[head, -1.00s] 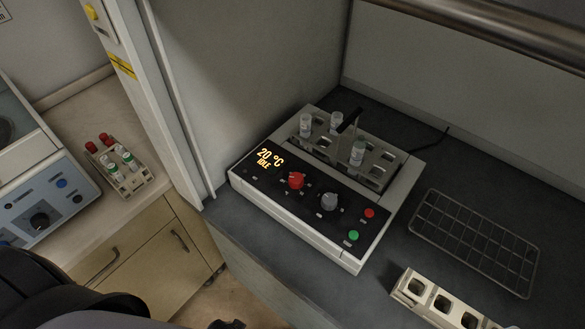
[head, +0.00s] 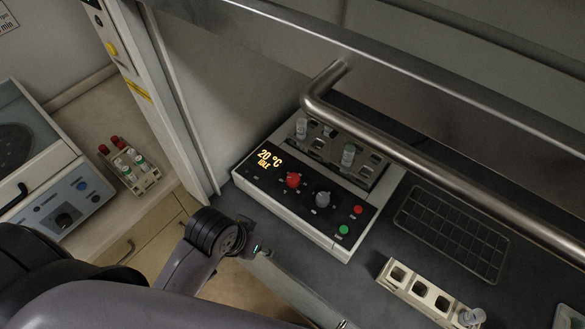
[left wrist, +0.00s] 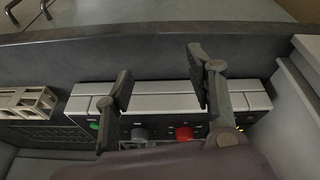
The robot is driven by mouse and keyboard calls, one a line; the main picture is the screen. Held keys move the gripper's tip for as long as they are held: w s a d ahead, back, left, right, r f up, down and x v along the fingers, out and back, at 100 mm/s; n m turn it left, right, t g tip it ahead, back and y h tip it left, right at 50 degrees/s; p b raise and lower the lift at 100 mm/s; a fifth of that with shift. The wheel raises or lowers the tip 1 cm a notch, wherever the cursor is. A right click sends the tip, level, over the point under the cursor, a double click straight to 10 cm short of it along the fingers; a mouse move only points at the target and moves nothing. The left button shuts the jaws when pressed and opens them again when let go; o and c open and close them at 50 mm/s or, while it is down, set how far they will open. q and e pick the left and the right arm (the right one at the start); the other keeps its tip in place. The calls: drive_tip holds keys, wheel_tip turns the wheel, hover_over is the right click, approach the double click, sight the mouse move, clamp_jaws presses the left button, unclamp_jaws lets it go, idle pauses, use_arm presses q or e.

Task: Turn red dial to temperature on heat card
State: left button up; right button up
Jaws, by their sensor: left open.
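The red dial (head: 292,180) sits on the black front panel of a white heating block (head: 318,236), below a lit display (head: 269,159) reading 20 °C and IDLE. It also shows in the left wrist view (left wrist: 184,133), between my fingers and partly beyond them. My left gripper (left wrist: 160,82) is open and empty, its two fingers spread over the block's front side, apart from the dial. In the head view my left arm reaches in from the lower left, short of the block; its fingers are not clear there. I cannot make out a heat card. My right gripper is not in view.
A grey dial (head: 322,199), a red button (head: 358,210) and a green button (head: 343,230) are beside the red dial. A metal bar handle (head: 440,165) crosses above the block's rear. A wire rack (head: 452,232) and a cream holder (head: 417,298) are to the right.

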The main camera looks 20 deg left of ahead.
use_arm(q)
drive_tip(key=w+d+r+h, duration=0.1)
drive_tip(key=w+d+r, duration=0.35)
drive_tip(key=w, duration=0.25)
wheel_tip(320, 180, up, 12)
drive_tip(key=r+n+g+y, duration=0.1)
drive_tip(key=n+g+y, duration=0.1)
drive_tip(key=n+g, duration=0.15)
hover_over(293, 178)
drive_tip(key=a, duration=0.1)
drive_tip(key=shift+n, duration=0.45)
drive_tip(key=f, duration=1.1)
drive_tip(key=d+f, duration=0.1)
drive_tip(key=f, duration=0.5)
drive_tip(key=shift+f, duration=0.35)
drive_tip(key=shift+c, duration=0.5)
drive_tip(key=c, duration=1.1)
